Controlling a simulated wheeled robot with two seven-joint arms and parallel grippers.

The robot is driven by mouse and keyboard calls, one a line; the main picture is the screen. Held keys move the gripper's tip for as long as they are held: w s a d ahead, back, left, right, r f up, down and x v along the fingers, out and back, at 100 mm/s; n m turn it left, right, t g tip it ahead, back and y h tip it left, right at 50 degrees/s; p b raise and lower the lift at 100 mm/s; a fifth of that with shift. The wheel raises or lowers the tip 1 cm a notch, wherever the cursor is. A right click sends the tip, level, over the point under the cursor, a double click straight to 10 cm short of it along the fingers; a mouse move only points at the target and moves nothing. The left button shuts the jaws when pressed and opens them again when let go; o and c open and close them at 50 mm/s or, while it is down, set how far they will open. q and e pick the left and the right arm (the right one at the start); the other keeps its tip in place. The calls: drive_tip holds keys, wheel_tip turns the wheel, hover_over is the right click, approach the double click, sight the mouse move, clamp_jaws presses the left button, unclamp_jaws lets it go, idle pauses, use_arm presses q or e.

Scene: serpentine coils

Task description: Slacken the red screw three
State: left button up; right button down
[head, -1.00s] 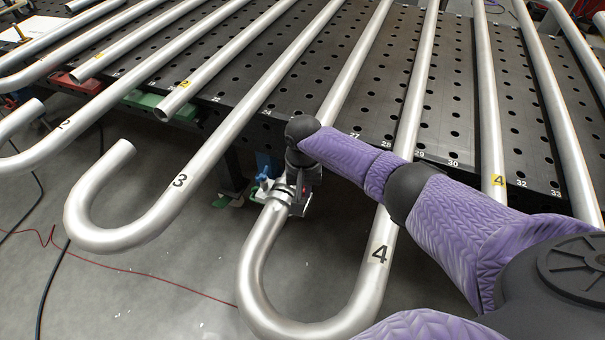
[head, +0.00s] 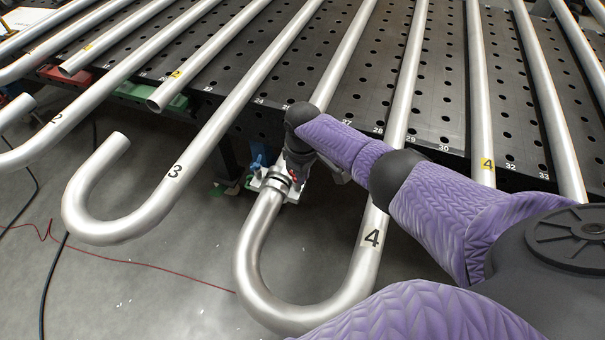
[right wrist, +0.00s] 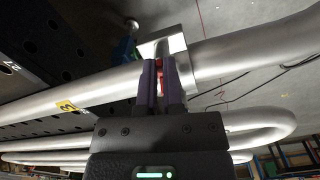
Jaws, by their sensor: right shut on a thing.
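The red screw (right wrist: 159,68) shows in the right wrist view as a small red piece between the two fingertips, beside a bright metal clamp block (right wrist: 163,46) on a steel pipe. My right gripper (right wrist: 161,84) is shut on the red screw. In the head view a bit of red (head: 293,175) shows at the clamp (head: 272,181) on the short leg of the bend marked 4, just below my dark wrist, which hides most of the right gripper. The screw's thread and how far it is turned are hidden. My left gripper is out of view.
A blue knob (head: 258,162) sits left of the clamp. The bend marked 4 (head: 285,318) and the bend marked 3 (head: 100,232) hang out over the floor. The perforated black table (head: 440,110) lies behind. A red cable (head: 150,265) runs across the floor.

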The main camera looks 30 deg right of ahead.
drive_tip(key=n, duration=0.4)
drive_tip(key=shift+w+f+n+b, duration=0.15)
drive_tip(key=shift+n+b, duration=0.15)
drive_tip(key=n, duration=0.2)
drive_tip(key=shift+w+d+f+n, duration=0.1)
drive_tip(key=shift+w+n, duration=0.05)
drive_tip(key=shift+n, duration=0.25)
drive_tip(key=n, duration=0.1)
drive_tip(key=n+b, duration=0.1)
drive_tip(key=n, duration=0.2)
drive_tip(key=shift+w+n+b, duration=0.25)
drive_tip(key=shift+n+b, duration=0.05)
drive_tip(key=n, duration=0.2)
drive_tip(key=shift+w+n+b, duration=0.1)
drive_tip(key=shift+n+b, duration=0.2)
drive_tip(key=shift+b, duration=0.05)
drive_tip(key=shift+w+n+b, duration=0.2)
drive_tip(key=shift+n+b, duration=0.25)
drive_tip(key=shift+n, duration=1.45)
